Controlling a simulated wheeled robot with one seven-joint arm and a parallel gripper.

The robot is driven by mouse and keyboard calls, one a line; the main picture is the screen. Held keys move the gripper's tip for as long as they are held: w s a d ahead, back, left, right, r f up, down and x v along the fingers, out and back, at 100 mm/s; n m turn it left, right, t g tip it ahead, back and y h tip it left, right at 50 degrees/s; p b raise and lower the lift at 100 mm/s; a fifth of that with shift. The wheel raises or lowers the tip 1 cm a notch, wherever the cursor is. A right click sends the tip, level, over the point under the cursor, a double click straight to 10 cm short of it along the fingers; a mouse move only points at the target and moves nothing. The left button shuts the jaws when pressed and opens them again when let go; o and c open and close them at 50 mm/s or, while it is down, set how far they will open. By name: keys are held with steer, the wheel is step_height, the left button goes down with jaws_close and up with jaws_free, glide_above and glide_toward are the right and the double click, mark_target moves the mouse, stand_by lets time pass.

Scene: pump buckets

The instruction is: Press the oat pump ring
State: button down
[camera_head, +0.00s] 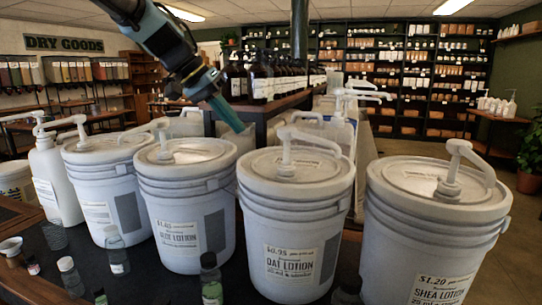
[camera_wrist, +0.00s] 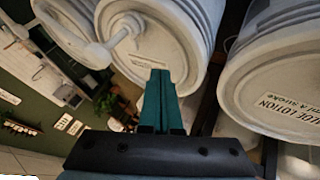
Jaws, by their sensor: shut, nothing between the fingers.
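The oat lotion bucket (camera_head: 290,225) is white, with a "$0.95 OAT LOTION" label, and stands on the dark table right of centre. Its white pump (camera_head: 288,150) rises upright from the lid, with the spout pointing right. The ring at the pump's base (camera_head: 287,168) is small and pale. My gripper (camera_head: 240,128) is shut and empty, pointing down above and behind the gap between the aloe and oat buckets, apart from the pump. In the wrist view my shut teal fingers (camera_wrist: 160,75) overlap a white bucket with a pump (camera_wrist: 120,30); its lid label is too small to read.
The aloe bucket (camera_head: 183,215) stands left of the oat one and shows in the wrist view (camera_wrist: 285,80). The shea bucket (camera_head: 430,235) stands right. Small bottles (camera_head: 211,280) stand in front. Dark bottles (camera_head: 262,80) line a shelf behind.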

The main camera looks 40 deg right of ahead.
mark_target(290, 164)
steer(key=p+x, duration=0.3)
steer(key=x, duration=0.7)
steer(key=shift+s+r, duration=0.1)
steer(key=shift+s+d+p, duration=0.35)
steer(key=shift+s+p, duration=0.15)
steer(key=shift+s, duration=0.05)
steer(key=shift+s+d+p, duration=0.35)
steer(key=shift+s+p, duration=0.1)
steer(key=shift+s, duration=0.05)
steer(key=shift+s+d, duration=0.45)
steer(key=shift+s, duration=0.1)
